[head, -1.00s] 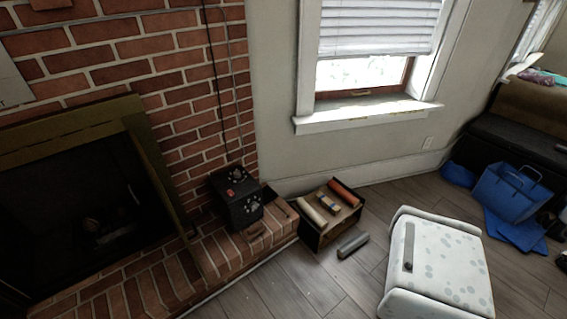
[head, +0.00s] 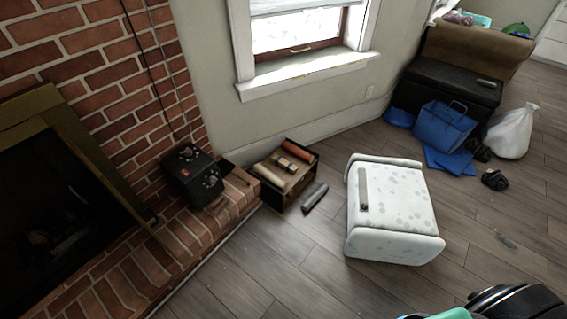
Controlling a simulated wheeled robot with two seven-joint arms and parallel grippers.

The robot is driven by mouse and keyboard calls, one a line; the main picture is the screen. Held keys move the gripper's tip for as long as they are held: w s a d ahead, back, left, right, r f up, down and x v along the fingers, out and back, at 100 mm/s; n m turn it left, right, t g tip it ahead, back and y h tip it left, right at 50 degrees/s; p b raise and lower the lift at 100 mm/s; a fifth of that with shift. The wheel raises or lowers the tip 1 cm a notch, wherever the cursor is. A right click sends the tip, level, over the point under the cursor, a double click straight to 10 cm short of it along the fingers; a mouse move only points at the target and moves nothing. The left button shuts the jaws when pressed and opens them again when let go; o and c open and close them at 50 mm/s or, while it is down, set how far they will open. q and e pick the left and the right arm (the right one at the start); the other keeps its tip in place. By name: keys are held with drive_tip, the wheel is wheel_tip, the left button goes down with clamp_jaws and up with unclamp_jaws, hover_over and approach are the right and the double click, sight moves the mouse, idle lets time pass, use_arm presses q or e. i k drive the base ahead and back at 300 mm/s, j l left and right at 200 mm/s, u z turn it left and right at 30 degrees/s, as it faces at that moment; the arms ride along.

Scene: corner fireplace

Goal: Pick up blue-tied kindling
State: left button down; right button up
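A low dark wooden box (head: 290,193) stands on the floor beside the brick hearth, below the window. On its top lie a cream roll (head: 269,175), an orange-red roll (head: 299,151) and, between them, a small brown bundle (head: 285,164). The small bundle may be the blue-tied kindling, but its tie is too small to make out clearly. A grey, rod-like piece (head: 315,197) lies on the floor just right of the box. Neither of my grippers is in view.
A black box with knobs (head: 192,176) sits on the brick hearth (head: 150,262). A white spotted ottoman (head: 398,205) stands right of the wooden box. A blue bag (head: 443,128) and a white sack (head: 512,132) are farther right. Floor in front is clear.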

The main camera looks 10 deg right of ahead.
sight(289, 167)
drive_tip(key=i+z, duration=0.15)
drive_tip(key=z, duration=0.25)
drive_tip(key=i+z, duration=0.2)
drive_tip(key=z, duration=0.2)
drive_tip(key=i+j+z, duration=0.1)
drive_tip(key=z, duration=0.3)
